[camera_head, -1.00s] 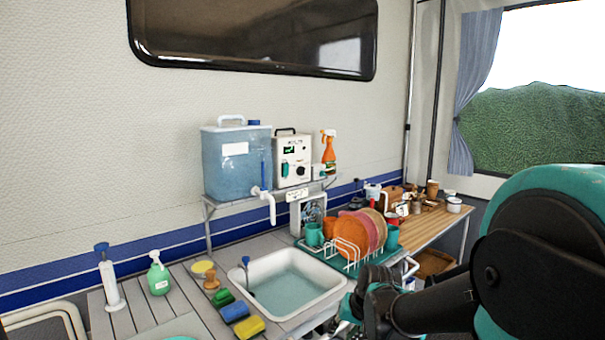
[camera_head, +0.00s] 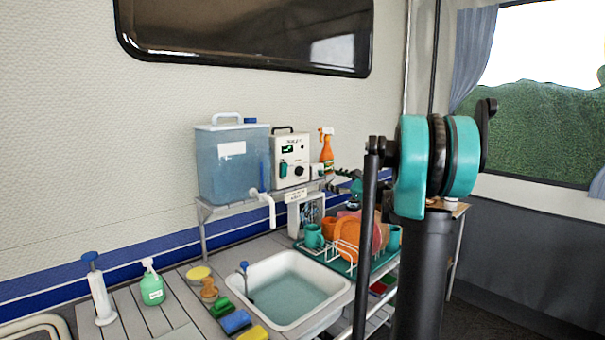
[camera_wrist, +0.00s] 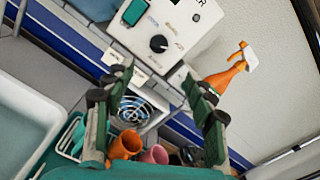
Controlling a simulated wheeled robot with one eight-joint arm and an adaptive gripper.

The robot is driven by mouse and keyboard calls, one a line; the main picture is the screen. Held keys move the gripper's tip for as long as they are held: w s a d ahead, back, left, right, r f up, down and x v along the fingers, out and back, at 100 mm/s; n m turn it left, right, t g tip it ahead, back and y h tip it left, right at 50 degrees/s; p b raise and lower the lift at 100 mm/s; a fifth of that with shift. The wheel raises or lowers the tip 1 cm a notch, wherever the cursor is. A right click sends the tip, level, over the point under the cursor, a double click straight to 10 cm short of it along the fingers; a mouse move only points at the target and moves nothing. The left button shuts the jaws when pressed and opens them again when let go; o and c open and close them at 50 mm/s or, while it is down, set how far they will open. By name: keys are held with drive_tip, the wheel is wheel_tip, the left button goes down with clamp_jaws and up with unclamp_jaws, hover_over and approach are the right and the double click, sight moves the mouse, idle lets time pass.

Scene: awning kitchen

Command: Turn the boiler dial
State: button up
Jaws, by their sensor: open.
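The boiler (camera_head: 291,161) is a white box with a black handle, a small green display and a teal switch, standing on a raised shelf by the wall. Its round black dial (camera_head: 299,171) is at the lower right of its front. In the wrist view the boiler (camera_wrist: 186,22) appears tilted at the top, and the dial (camera_wrist: 158,43) is plainly visible. My gripper (camera_wrist: 156,78) is open and empty, its two dark green fingers spread apart below the dial in that picture, not touching it. In the head view my arm partly hides the gripper.
A blue water tank (camera_head: 232,165) with a white tap stands left of the boiler. An orange spray bottle (camera_head: 327,152) stands close on its right, also in the wrist view (camera_wrist: 229,72). Below are a sink (camera_head: 285,290) and a dish rack (camera_head: 345,255) with plates and mugs.

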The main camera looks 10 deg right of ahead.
sight(302, 171)
drive_tip(key=x, duration=1.6)
drive_tip(key=shift+w+a+f, duration=0.1)
drive_tip(key=shift+a, duration=0.05)
drive_tip(key=shift+c, duration=0.5)
drive_tip(key=c, duration=1.1)
drive_tip(key=shift+o, duration=0.2)
